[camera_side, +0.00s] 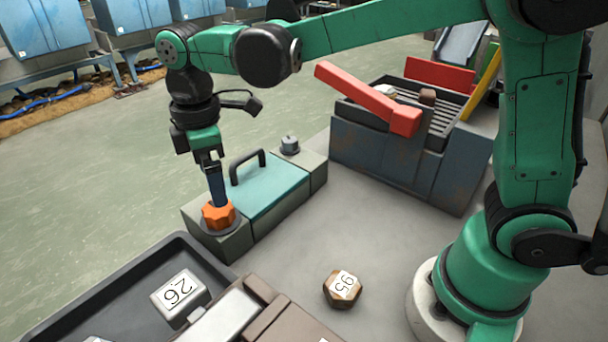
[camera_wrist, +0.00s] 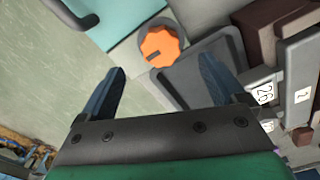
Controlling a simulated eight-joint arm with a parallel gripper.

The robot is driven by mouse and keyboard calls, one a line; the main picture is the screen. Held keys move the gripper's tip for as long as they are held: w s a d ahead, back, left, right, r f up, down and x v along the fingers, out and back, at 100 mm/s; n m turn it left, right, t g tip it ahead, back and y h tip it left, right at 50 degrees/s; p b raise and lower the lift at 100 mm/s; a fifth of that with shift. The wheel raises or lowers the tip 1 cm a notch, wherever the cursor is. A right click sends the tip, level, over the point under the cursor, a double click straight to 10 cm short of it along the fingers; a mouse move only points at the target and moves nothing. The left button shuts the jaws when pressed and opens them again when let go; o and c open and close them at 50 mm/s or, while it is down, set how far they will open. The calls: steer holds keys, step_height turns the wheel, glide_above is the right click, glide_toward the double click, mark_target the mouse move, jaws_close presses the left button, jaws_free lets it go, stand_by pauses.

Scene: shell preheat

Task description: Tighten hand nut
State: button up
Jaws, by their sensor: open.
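The hand nut (camera_side: 218,216) is an orange lobed knob on a round grey base at the near end of a low grey block with a teal lid (camera_side: 268,190). My gripper (camera_side: 219,203) points down at the nut in the side view, its blue fingers overlapping the knob there. In the wrist view the nut (camera_wrist: 160,47) shows whole, with a dark mark on its top, beyond the fingertips. My gripper (camera_wrist: 162,75) is open there, with nothing between its fingers. I cannot tell whether a finger touches the nut.
A black handle (camera_side: 248,165) stands on the teal lid, and a small grey knob (camera_side: 289,145) sits at the block's far end. A dark tray (camera_side: 75,318) holds a piece marked 26 (camera_side: 178,292). A brown nut-shaped piece (camera_side: 342,290) lies on the table. A metal box with a red bar (camera_side: 365,97) stands behind.

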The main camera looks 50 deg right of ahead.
mark_target(219, 214)
steer(key=shift+a+f, duration=0.15)
steer(key=shift+f, duration=2.75)
steer(key=c, duration=1.3)
